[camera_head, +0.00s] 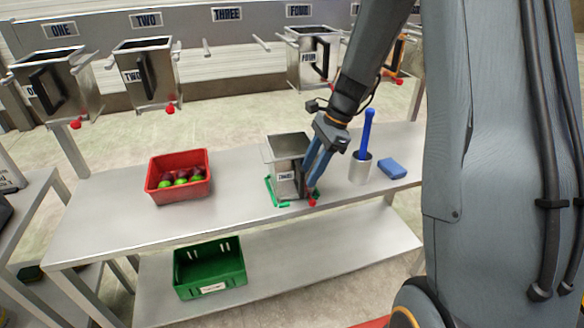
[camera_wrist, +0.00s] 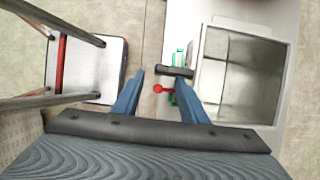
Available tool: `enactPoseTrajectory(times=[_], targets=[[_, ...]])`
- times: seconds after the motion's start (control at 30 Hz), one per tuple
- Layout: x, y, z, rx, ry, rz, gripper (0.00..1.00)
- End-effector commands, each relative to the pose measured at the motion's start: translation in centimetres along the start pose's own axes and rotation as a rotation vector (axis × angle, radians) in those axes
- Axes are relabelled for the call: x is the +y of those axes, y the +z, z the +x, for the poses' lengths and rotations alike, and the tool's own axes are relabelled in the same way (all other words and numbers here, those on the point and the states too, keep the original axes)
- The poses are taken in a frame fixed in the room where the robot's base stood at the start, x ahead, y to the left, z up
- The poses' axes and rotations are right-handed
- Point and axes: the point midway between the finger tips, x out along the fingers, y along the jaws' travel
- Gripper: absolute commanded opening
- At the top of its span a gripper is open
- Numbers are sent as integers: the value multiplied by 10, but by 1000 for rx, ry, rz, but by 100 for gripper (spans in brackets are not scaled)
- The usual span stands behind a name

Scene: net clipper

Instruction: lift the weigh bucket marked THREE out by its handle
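The steel weigh bucket marked THREE (camera_head: 283,150) stands upright on the steel table, over a green outline (camera_head: 270,192). Its label faces front, and a red knob (camera_head: 312,203) shows at its lower front. My gripper (camera_head: 310,180) points down at the bucket's front right side and hides its handle in the head view. In the wrist view the open bucket (camera_wrist: 240,75) is at the right and looks empty. Its black handle (camera_wrist: 173,71) lies at the right fingertip. My blue fingers are apart (camera_wrist: 158,78), with clear space between the left finger and the handle.
A red crate of fruit (camera_head: 181,193), a cup with a blue tool (camera_head: 360,168) and a blue block (camera_head: 392,168) share the table (camera_head: 110,225). A green crate (camera_head: 210,285) is on the lower shelf. Other buckets hang behind; the pegs under the THREE sign (camera_head: 227,14) are bare.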

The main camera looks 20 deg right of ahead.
Motion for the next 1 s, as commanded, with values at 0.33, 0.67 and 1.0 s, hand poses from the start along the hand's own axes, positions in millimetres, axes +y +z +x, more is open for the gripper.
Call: enactPoseTrajectory(times=[0.33, 0.67, 1.0], targets=[[1, 0, 44, 0, 2, 1, 39], [0, 0, 48, 0, -1, 1, 32], [-1, 0, 47, 0, -2, 0, 0]])
